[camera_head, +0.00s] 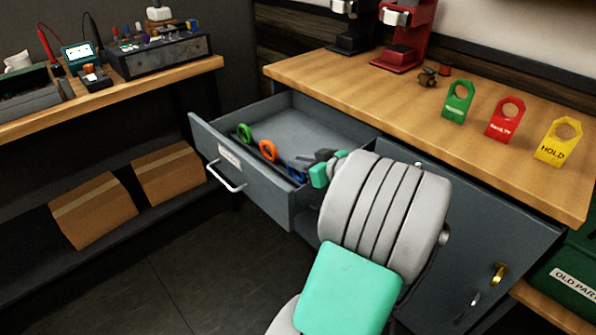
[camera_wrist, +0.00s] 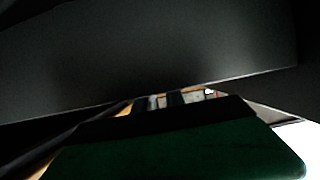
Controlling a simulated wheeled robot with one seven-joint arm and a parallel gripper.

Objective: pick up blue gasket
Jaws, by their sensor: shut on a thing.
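The blue gasket (camera_head: 297,172) shows in the head view at the right end of the open drawer, partly hidden by my gripper. My gripper (camera_head: 308,168) reaches down into the drawer at the gasket and is shut on it. A green gasket (camera_head: 244,132) and an orange gasket (camera_head: 267,150) stand to the left in the same drawer (camera_head: 310,130). The wrist view is mostly dark surfaces, with a dark green block across the bottom, and the gasket cannot be made out there.
The drawer's front panel (camera_head: 240,170) with its handle and the counter edge (camera_head: 330,95) lie close around my arm. On the counter are green (camera_head: 457,115), red (camera_head: 494,132) and yellow (camera_head: 549,155) tags and a red machine (camera_head: 398,57).

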